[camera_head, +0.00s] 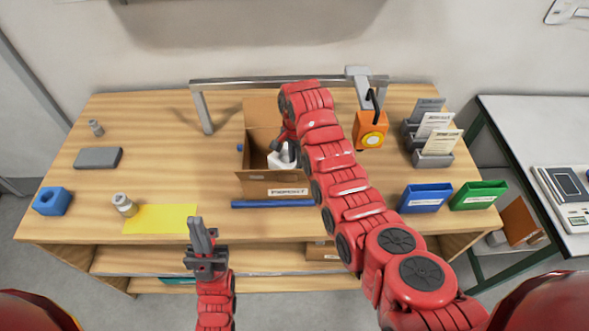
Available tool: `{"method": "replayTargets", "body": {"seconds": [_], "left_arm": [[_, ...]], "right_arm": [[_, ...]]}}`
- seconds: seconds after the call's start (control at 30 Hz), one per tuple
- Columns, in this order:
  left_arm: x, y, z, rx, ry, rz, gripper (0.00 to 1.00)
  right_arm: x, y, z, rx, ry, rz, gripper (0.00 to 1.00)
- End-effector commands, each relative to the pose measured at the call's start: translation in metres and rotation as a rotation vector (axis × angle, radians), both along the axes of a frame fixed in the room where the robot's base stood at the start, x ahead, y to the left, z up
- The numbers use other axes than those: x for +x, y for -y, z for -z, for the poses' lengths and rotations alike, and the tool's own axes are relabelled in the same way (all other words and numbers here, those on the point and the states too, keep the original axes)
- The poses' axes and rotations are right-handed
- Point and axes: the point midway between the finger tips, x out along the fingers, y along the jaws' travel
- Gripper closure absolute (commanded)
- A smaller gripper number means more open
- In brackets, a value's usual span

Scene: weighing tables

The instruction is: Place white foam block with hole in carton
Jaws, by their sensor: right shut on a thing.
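The open cardboard carton (256,186) stands at the middle of the wooden table, with flaps spread and a label on its front. My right gripper (284,153) reaches down into the carton's opening and is shut on the white foam block (276,161). The block is partly hidden by the gripper and arm, and its hole cannot be made out. I cannot tell whether it touches the carton's floor. My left gripper (201,236) is in front of the table's front edge, away from the carton; its finger gap cannot be made out.
A blue rod (272,203) lies before the carton. A yellow sheet (160,218), bottle (124,204), blue block with a hole (51,201) and grey slab (98,158) are left. Blue (425,197) and green (478,195) bins stand right. A metal frame (270,81) spans behind.

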Motion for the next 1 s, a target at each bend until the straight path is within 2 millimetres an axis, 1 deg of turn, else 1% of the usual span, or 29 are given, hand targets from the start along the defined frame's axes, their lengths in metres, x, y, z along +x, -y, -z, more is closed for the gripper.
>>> {"method": "replayTargets", "body": {"seconds": [0.03, 0.17, 0.4, 0.5, 0.67, 0.83, 0.87, 0.9, 1.0], "left_arm": [[0.000, 0.000, -0.007, 0.000, 0.000, 0.000, 1.00], [0.000, 0.000, -0.013, 0.000, 0.000, 0.000, 1.00], [0.000, 0.000, -0.022, 0.000, 0.000, 0.000, 1.00], [0.000, 0.000, -0.022, 0.000, 0.000, 0.000, 1.00], [0.000, 0.000, -0.021, 0.000, 0.000, 0.000, 1.00], [0.000, 0.000, -0.016, 0.000, 0.000, 0.000, 1.00], [0.000, 0.000, -0.018, 0.000, 0.000, 0.000, 1.00], [0.000, 0.000, -0.018, 0.000, 0.000, 0.000, 1.00], [0.000, 0.000, -0.018, 0.000, 0.000, 0.000, 1.00]], "right_arm": [[-0.001, 0.000, 0.001, -0.001, -0.004, 0.000, 1.00], [0.000, 0.000, 0.012, 0.001, 0.001, 0.000, 1.00], [0.000, 0.000, 0.038, -0.001, -0.002, -0.001, 1.00], [0.001, 0.000, 0.041, 0.001, 0.003, 0.000, 1.00], [0.001, -0.001, 0.041, 0.001, 0.004, 0.000, 1.00], [0.001, -0.001, 0.047, 0.001, 0.003, 0.000, 1.00], [0.001, -0.001, 0.045, 0.001, 0.003, 0.000, 0.76], [0.001, -0.001, 0.045, 0.001, 0.003, 0.000, 0.68], [0.001, -0.001, 0.045, 0.001, 0.003, 0.000, 0.51]]}}
